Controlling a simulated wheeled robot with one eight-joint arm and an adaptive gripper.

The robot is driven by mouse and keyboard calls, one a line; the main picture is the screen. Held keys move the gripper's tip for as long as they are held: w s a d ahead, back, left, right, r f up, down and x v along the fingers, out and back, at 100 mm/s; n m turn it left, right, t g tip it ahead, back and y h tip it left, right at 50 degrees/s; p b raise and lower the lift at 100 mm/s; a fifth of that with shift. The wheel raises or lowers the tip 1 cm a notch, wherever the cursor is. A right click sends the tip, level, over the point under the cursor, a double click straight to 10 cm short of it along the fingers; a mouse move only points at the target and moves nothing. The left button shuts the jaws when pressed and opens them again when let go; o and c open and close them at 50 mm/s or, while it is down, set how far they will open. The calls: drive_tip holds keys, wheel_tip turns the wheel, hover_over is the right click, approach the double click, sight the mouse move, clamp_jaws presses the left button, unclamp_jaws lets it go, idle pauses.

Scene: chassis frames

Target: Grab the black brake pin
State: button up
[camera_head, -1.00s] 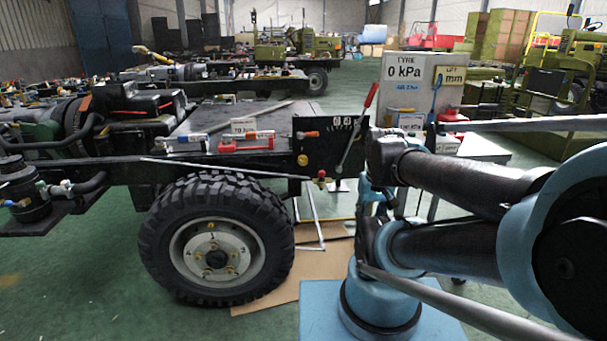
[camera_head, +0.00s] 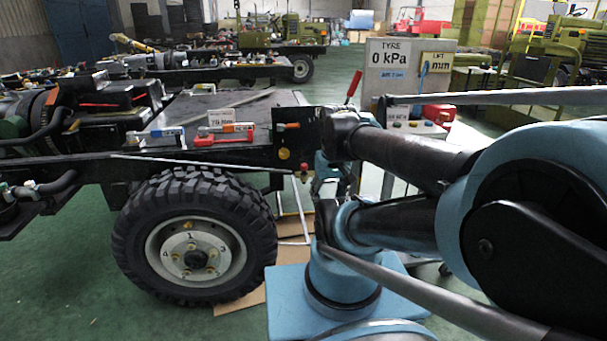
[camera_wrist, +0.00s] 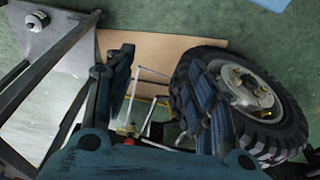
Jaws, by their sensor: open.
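I cannot pick out the black brake pin for certain in either view. In the wrist view a small dark part (camera_wrist: 157,131) shows between the fingers, beside a red knob (camera_wrist: 130,141) on the chassis edge; I cannot tell if it is the pin. My gripper (camera_wrist: 165,95) is open, with its two ribbed fingers apart and nothing seen held between them. In the head view my arm hides much of the chassis end. The black end panel (camera_head: 288,135) and a red-tipped lever (camera_head: 354,87) show just left of and above my arm.
The big truck tyre (camera_head: 195,235) stands below the chassis, and shows at right in the wrist view (camera_wrist: 245,95). Cardboard (camera_wrist: 165,50) lies on the green floor. A grey tyre-pressure console (camera_head: 408,60) stands behind my arm. Red and blue tools lie on the chassis deck.

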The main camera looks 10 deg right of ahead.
drive_tip(key=w+r+n, duration=0.2)
drive_tip(key=w+r, duration=0.3)
drive_tip(key=w, duration=0.5)
drive_tip(key=n+t+y, duration=0.1)
drive_tip(key=n+y, duration=0.2)
drive_tip(key=n, duration=0.3)
hover_over(305, 164)
drive_tip(key=s+d, duration=0.4)
drive_tip(key=d, duration=0.1)
wheel_tip(305, 164, down, 3)
drive_tip(key=x, duration=1)
drive_tip(key=shift+w+a+f, duration=0.15)
drive_tip(key=shift+a+f, duration=0.15)
drive_tip(key=shift+a, duration=0.1)
drive_tip(key=shift+s+x, duration=0.15)
drive_tip(key=shift+x, duration=1.25)
drive_tip(key=shift+s+x, duration=0.15)
drive_tip(key=shift+x, duration=1.25)
drive_tip(key=shift+a, duration=0.2)
drive_tip(key=shift+c, duration=0.3)
clamp_jaws()
